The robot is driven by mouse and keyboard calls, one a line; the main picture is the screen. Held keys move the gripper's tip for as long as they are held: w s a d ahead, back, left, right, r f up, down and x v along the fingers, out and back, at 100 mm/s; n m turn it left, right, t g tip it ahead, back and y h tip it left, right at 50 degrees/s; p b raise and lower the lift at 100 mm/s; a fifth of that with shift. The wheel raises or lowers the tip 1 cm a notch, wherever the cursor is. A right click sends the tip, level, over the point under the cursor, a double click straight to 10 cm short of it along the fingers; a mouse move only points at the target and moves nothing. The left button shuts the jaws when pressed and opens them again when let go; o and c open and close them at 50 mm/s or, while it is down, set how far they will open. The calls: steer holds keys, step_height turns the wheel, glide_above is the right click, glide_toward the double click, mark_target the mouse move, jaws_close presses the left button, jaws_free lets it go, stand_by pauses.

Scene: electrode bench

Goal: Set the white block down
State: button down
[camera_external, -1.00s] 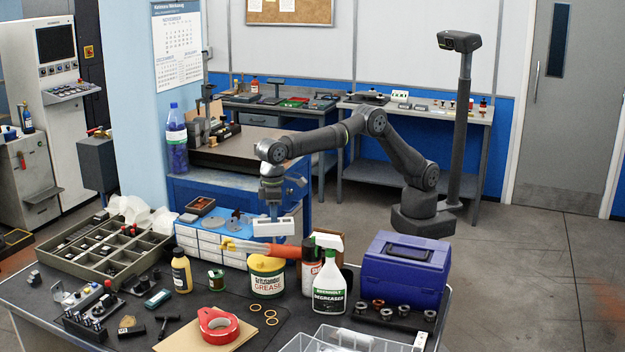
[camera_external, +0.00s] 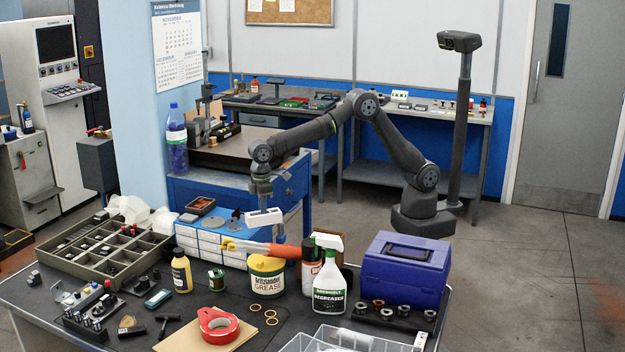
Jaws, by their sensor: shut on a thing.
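The white block (camera_external: 264,217) is a small pale bar held below the end of my arm in the external view. My gripper (camera_external: 263,206) points down and is shut on it. The block shows in front of the blue cabinet (camera_external: 297,190), above the orange-handled tool (camera_external: 272,249) and the grease tub (camera_external: 267,283). It looks clear of them, with a gap beneath it. The fingertips are small in this view, and what lies directly under the block cannot be told.
The front bench holds a compartment tray (camera_external: 97,262), white drawers (camera_external: 205,243), a yellow bottle (camera_external: 181,272), a spray bottle (camera_external: 329,284), a blue toolbox (camera_external: 404,270), red tape (camera_external: 218,327) and a clear bin (camera_external: 345,342). A dark mat (camera_external: 233,300) shows bare patches between them.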

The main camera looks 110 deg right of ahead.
steer(key=s+a+r+m, duration=0.1)
steer(key=a+r+m, duration=0.3)
steer(key=a, duration=1.2)
steer(key=a+r+m, duration=0.1)
steer(key=a+r, duration=0.5)
steer(key=a, duration=1)
steer(key=d+f+n, duration=0.1)
steer(key=d+f, duration=0.2)
steer(key=d, duration=0.7)
steer(key=d+f+n, duration=0.2)
steer(key=d+f, duration=0.1)
steer(key=d, duration=0.8)
steer(key=w+d+f+n, duration=0.1)
steer(key=d+f, duration=0.3)
steer(key=d, duration=0.7)
steer(key=shift+d+n, duration=0.1)
steer(key=shift+n, duration=0.4)
